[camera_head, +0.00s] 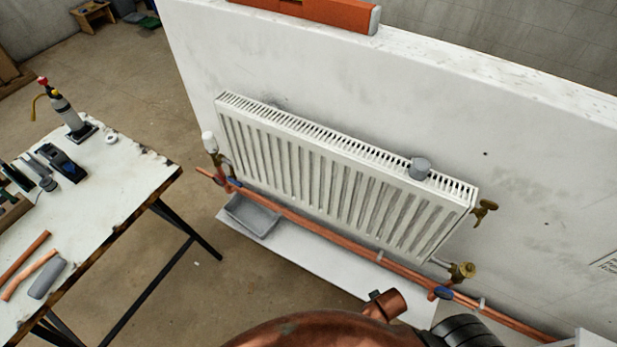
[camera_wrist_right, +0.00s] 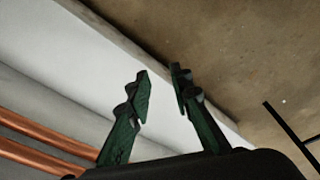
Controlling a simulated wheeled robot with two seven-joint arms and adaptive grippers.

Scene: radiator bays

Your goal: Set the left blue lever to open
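The left blue lever (camera_head: 234,183) is a small blue handle on the copper pipes below the radiator's left end. It is small here, and I cannot tell its exact angle. A second blue lever (camera_head: 443,293) sits on the pipes below the radiator's right end. The white radiator (camera_head: 340,185) hangs on a pale wall panel. My right gripper (camera_wrist_right: 160,73) shows in the right wrist view, its two dark green fingers apart with nothing between them. Copper pipes (camera_wrist_right: 45,140) run to its left in that view. Neither gripper can be made out in the head view.
A grey tray (camera_head: 252,216) lies under the radiator's left end. A grey cup-like object (camera_head: 419,168) sits on the radiator's top. A workbench (camera_head: 90,215) with tools stands at left.

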